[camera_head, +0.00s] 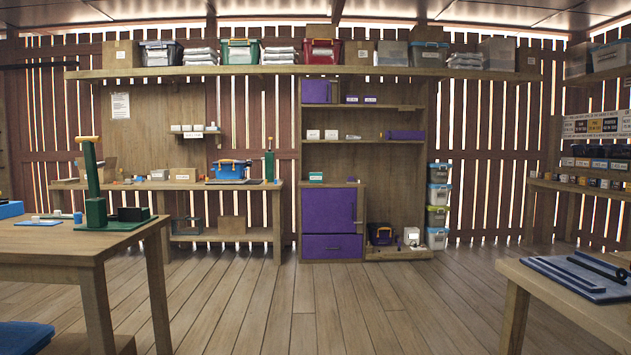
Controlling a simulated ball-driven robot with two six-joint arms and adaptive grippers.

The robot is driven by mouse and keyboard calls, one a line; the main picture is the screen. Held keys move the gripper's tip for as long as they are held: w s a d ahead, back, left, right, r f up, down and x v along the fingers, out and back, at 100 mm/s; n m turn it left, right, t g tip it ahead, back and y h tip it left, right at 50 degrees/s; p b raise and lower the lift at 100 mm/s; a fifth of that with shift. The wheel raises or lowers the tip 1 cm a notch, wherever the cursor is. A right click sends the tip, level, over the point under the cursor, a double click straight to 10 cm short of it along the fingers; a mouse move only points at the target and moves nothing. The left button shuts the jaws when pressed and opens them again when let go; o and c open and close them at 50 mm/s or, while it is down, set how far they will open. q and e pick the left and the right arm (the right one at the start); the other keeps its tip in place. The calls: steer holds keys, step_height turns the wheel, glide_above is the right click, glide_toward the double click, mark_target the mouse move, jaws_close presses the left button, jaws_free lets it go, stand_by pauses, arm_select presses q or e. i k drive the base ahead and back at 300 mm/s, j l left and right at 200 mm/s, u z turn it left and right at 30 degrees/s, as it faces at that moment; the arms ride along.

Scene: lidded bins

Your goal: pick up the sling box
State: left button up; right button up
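No label that I can read marks a sling box, so I cannot tell which container it is. A blue bin with orange handles (231,171) sits on the back workbench at left. Lidded bins stand in a stack (438,205) right of the cabinet. Neither of my grippers is in view.
A table (70,240) with a green stand (92,190) is at near left. Another table (560,300) with a blue tray is at near right. A purple cabinet door (329,208) is shut. The plank floor (300,310) between the tables is clear.

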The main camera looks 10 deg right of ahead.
mark_target(314, 176)
steer(key=i+l+z, duration=0.2)
steer(key=i, duration=0.35)
steer(key=i+z, duration=0.4)
steer(key=i, duration=2.05)
steer(key=i+l, duration=0.1)
steer(key=i, duration=2.45)
steer(key=i+l+u, duration=0.2)
steer(key=i, duration=0.3)
steer(key=i+u, duration=0.25)
steer(key=i, duration=0.3)
steer(key=i+l+u, duration=0.2)
steer(key=i, duration=0.25)
steer(key=l, duration=0.1)
